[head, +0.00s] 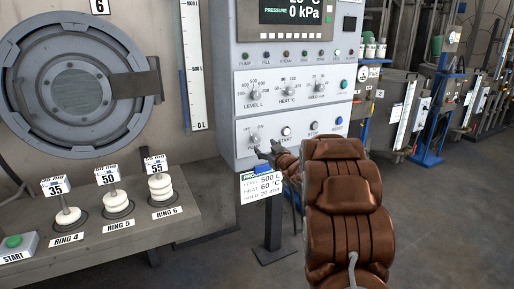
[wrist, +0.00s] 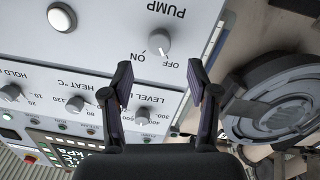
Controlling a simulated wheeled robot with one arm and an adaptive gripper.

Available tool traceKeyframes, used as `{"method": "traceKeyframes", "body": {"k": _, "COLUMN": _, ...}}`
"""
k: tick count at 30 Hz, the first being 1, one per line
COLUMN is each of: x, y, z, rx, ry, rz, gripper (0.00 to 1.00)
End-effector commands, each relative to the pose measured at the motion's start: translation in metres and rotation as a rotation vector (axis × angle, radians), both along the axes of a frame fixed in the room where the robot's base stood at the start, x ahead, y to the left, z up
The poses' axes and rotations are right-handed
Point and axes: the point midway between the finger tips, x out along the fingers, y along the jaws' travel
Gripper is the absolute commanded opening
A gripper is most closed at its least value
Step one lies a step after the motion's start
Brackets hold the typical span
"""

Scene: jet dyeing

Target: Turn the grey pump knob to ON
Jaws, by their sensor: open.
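The grey pump knob (wrist: 159,42) is on the white control panel, under the PUMP label in the wrist view, with ON and OFF printed beside it. Its pale pointer mark seems to face OFF, though it is small. In the head view the pump knob (head: 256,140) is at the panel's lower left, just beside my fingertips. My gripper (wrist: 161,70) is open and empty; its two fingers are spread wide, with the knob between their lines and a little beyond the tips. My gripper (head: 270,153) is partly hidden by my brown arm in the head view.
The panel also carries the LEVEL knob (head: 254,95), HEAT knob (head: 288,87) and HOLD knob (head: 319,87). A white button (head: 286,131) sits right of the pump knob. A sign stand (head: 262,184) stands below my gripper. A ledge (head: 130,232) with numbered rings is at left.

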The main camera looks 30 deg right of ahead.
Motion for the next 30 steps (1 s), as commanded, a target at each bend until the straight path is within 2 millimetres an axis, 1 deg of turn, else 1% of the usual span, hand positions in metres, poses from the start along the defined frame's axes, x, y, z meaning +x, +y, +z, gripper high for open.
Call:
{"method": "traceKeyframes", "body": {"k": 1, "x": 0.000, "y": -0.003, "z": -0.005, "rx": 0.000, "ry": -0.014, "rz": 0.009, "gripper": 0.60}}
{"method": "traceKeyframes", "body": {"k": 7, "x": 0.004, "y": -0.004, "z": -0.003, "rx": -0.003, "ry": -0.047, "rz": 0.031, "gripper": 0.60}}
{"method": "traceKeyframes", "body": {"k": 11, "x": 0.011, "y": -0.004, "z": -0.003, "rx": -0.004, "ry": -0.047, "rz": 0.030, "gripper": 0.60}}
{"method": "traceKeyframes", "body": {"k": 17, "x": 0.030, "y": -0.005, "z": -0.004, "rx": -0.002, "ry": -0.043, "rz": 0.031, "gripper": 0.60}}
{"method": "traceKeyframes", "body": {"k": 24, "x": 0.058, "y": -0.008, "z": -0.003, "rx": -0.004, "ry": -0.044, "rz": 0.031, "gripper": 0.60}}
{"method": "traceKeyframes", "body": {"k": 30, "x": 0.075, "y": -0.009, "z": -0.003, "rx": -0.004, "ry": -0.045, "rz": 0.031, "gripper": 0.60}}
